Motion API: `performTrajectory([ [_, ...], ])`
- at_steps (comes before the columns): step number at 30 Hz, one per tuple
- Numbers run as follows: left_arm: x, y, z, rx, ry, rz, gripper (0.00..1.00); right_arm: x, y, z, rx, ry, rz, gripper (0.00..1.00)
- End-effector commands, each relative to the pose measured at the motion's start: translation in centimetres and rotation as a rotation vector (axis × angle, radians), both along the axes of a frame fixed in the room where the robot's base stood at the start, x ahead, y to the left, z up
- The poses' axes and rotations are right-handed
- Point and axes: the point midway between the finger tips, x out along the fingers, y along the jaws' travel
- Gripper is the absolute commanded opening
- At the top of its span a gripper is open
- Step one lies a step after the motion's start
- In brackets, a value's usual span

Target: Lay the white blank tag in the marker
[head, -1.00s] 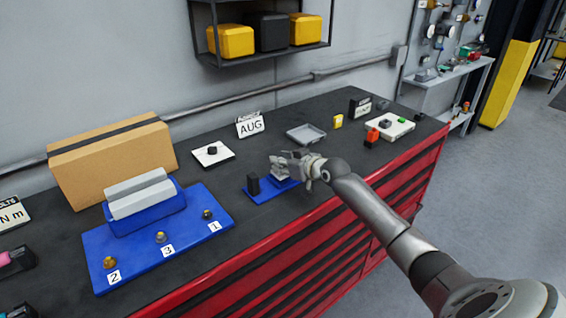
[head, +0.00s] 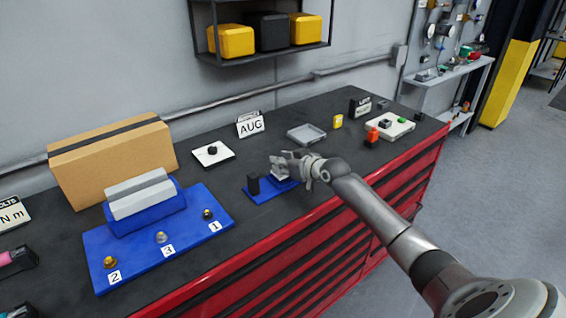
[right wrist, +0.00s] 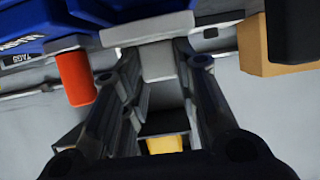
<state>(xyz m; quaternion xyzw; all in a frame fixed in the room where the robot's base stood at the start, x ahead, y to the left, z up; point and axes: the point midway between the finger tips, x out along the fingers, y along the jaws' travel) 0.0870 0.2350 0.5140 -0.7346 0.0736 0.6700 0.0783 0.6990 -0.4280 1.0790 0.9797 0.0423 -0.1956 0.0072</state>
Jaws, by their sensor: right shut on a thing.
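The marker (head: 262,192) looks to be the low blue base with an upright black block, near the bench's front edge in the head view. It fills the top of the right wrist view as a blue body (right wrist: 130,28). My right gripper (head: 281,170) is over the right part of the marker. It is shut on a pale flat piece, apparently the white blank tag (right wrist: 158,62), which shows between the fingers in the right wrist view. The fingers hide much of the tag, and I cannot tell whether it touches the marker. My left gripper is not in view.
A blue board (head: 105,265) with numbered fittings lies at left, before a cardboard box (head: 112,165). Behind the marker are a white plate (head: 214,160), an AUG sign (head: 250,125) and a grey tray (head: 292,138).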

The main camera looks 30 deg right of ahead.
Motion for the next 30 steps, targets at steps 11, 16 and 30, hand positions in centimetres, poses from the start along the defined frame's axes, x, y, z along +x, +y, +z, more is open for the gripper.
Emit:
performTrajectory([
  [11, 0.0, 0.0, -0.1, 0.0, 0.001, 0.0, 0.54, 0.0, 0.0, -0.1, 0.0, 0.0, 0.0, 0.05],
  [16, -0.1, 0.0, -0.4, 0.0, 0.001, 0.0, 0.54, 0.0, 0.0, -0.6, 0.0, 0.0, 0.0, 0.05],
  [30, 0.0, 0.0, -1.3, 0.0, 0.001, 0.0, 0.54, 0.0, 0.0, -1.8, 0.0, 0.0, 0.0, 0.05],
])
